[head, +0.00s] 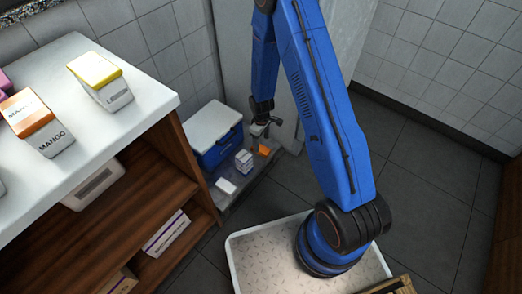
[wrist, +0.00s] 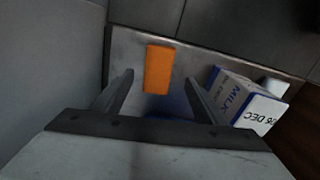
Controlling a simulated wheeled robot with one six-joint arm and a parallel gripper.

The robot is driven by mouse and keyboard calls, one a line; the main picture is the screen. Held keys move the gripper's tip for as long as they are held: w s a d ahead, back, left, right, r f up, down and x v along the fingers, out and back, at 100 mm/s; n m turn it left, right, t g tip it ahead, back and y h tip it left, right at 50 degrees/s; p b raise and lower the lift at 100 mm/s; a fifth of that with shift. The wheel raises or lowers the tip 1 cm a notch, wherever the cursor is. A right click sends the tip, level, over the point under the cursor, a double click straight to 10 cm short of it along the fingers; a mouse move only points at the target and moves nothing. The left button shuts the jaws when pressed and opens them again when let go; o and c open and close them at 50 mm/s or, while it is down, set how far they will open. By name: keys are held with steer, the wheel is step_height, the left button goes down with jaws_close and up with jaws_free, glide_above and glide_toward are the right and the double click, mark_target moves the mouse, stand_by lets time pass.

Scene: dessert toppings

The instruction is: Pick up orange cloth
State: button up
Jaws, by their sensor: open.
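The orange cloth (head: 264,149) is a small flat orange rectangle on a low grey shelf or slab near the wall. In the wrist view the orange cloth (wrist: 159,69) lies ahead of my gripper (wrist: 158,82), roughly centred between the two fingers. My gripper (head: 262,127) is open and empty, just above the cloth in the head view. I cannot tell the exact height gap. No part of the cloth appears held.
A milk carton (head: 243,161) stands close left of the cloth; the wrist view shows it (wrist: 236,92) right of the fingers. A white box (head: 226,186) and blue cooler (head: 215,150) are near. A wooden shelf unit (head: 170,135) stands left. Dark floor (head: 430,190) is open at right.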

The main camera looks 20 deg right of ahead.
mark_target(261, 148)
steer(key=shift+w+f, duration=0.15)
steer(key=shift+f, duration=1.3)
steer(key=shift+w+f, duration=0.1)
steer(key=shift+f, duration=1.35)
steer(key=c, duration=1.1)
